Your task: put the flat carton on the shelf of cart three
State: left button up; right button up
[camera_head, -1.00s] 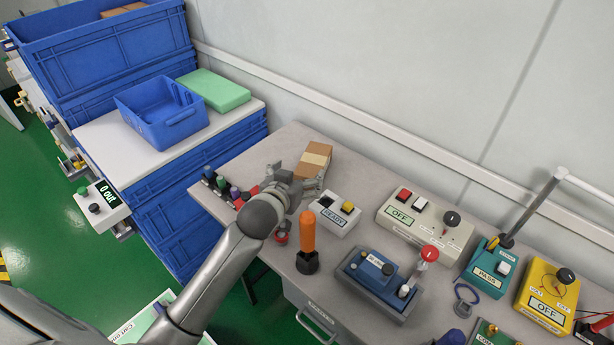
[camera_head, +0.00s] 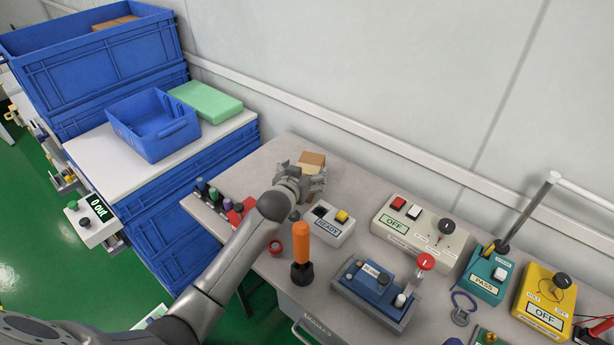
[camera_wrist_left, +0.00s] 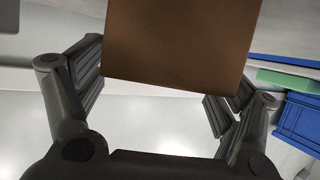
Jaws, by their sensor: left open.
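The brown carton (camera_head: 312,160) lies near the back edge of the grey bench, partly hidden by my left gripper (camera_head: 307,180). A lighter band shows on its top. In the left wrist view the carton (camera_wrist_left: 180,45) is a plain brown face reaching in from the top between my left gripper's fingers (camera_wrist_left: 157,88). The fingers are spread wide, and I cannot tell whether they touch it. My right gripper is not in view. I cannot make out a cart marked three or its shelf.
A black-based orange-handled tool (camera_head: 302,245), a READY box (camera_head: 330,226) and a blue device (camera_head: 375,287) stand close to my arm. Stacked blue crates (camera_head: 110,62), an open blue bin (camera_head: 155,140) and a green slab (camera_head: 207,101) stand left. Switch boxes crowd the right.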

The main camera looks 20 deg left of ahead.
pick_arm(q)
jog(key=shift+w+f, duration=0.15)
jog(key=shift+w, duration=0.2)
jog(key=c, duration=1.4)
notch_tip(320, 180, up, 10)
jog(key=shift+r+p, duration=0.2)
jog(key=shift+p, duration=0.1)
jog(key=s+d+r, duration=0.2)
jog(key=s+r, duration=0.6)
jog(key=s, duration=0.1)
jog(key=s+d+r+p, duration=0.1)
jog(key=s+d+r, duration=0.2)
jog(key=s+r, duration=0.5)
jog(key=shift+s+r, duration=0.4)
jog(key=shift+s, duration=0.05)
jog(key=shift+f, duration=0.1)
